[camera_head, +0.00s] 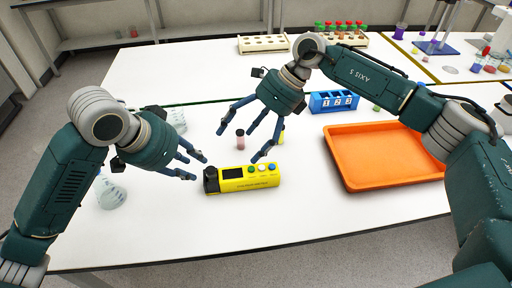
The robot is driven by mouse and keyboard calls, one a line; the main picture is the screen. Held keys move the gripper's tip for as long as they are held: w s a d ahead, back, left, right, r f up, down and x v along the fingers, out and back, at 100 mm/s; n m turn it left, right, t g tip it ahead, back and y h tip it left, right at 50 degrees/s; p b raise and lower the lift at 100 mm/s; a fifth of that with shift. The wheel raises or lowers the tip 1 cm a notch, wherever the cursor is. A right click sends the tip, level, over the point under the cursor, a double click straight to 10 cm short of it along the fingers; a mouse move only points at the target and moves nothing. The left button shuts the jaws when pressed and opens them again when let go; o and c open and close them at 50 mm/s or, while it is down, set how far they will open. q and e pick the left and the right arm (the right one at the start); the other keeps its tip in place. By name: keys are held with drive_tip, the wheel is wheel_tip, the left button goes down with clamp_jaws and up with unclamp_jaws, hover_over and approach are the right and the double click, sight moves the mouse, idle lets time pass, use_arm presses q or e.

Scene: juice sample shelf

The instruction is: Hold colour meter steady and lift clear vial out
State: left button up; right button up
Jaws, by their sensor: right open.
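The yellow colour meter (245,179) lies on the white table in the middle, with a dark socket end at its left and coloured buttons on top. I cannot make out a clear vial in it. My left gripper (201,168) is open just left of the meter's dark end, with a small gap. My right gripper (238,146) is open above and behind the meter, its fingers pointing down and left. A small vial with pinkish contents (240,140) shows between its fingers; I cannot tell its exact distance from them.
An orange tray (349,178) lies to the right. A blue numbered rack (333,102) stands behind it. A flask (111,196) is at the left, near my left arm. Racks (263,44) stand at the back. The table in front of the meter is clear.

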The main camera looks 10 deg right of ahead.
sight(256, 174)
drive_tip(key=s+n+h, duration=0.1)
drive_tip(key=n+h, duration=0.1)
drive_tip(key=s+d+f+n+h, duration=0.1)
drive_tip(key=n+h, duration=0.1)
drive_tip(key=s+d+n+h, duration=0.1)
drive_tip(key=n+h, duration=0.1)
drive_tip(key=h, duration=0.1)
drive_tip(key=shift+s+d+f, duration=0.15)
drive_tip(key=shift+s+f, duration=0.15)
drive_tip(key=shift+f, duration=0.1)
wheel_tip(256, 174, down, 10)
drive_tip(key=c, duration=1.6)
drive_tip(key=shift+o, duration=0.2)
